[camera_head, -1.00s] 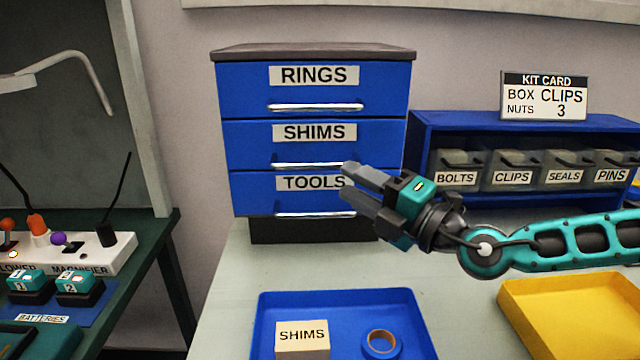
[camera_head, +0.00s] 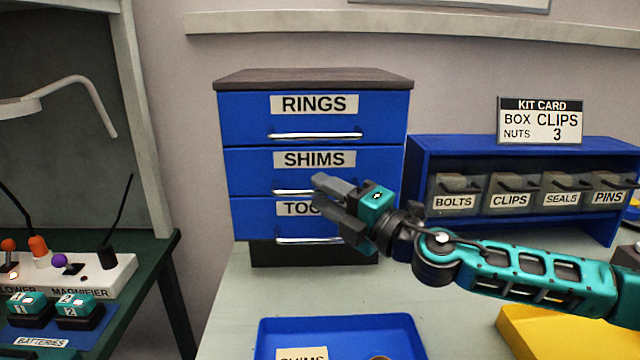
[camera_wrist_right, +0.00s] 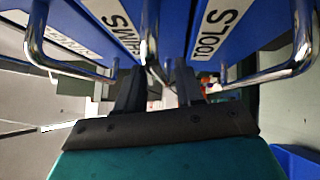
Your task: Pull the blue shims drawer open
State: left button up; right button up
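The blue shims drawer (camera_head: 250,172) is the middle drawer of a blue cabinet and is shut, its front level with the others. Its silver bar handle (camera_head: 290,192) runs across below the SHIMS label. My right gripper (camera_head: 322,193) is open at the right end of this handle, its fingers apart, one above the other. In the right wrist view, the fingers of the gripper (camera_wrist_right: 158,88) stand on either side of the shims handle (camera_wrist_right: 151,35); I cannot tell whether they touch it. The gripper hides part of the TOOLS label. My left gripper is not in view.
The rings drawer (camera_head: 240,118) above and tools drawer (camera_head: 255,220) below are shut, with similar handles close by. A blue tray (camera_head: 275,330) lies in front. A blue rack (camera_head: 420,165) of labelled bins stands right. A yellow tray (camera_head: 520,335) lies under my right arm.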

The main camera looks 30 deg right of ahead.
jog(key=shift+x, duration=0.8)
jog(key=shift+a, duration=0.1)
jog(key=shift+c, duration=0.3)
grip_shut()
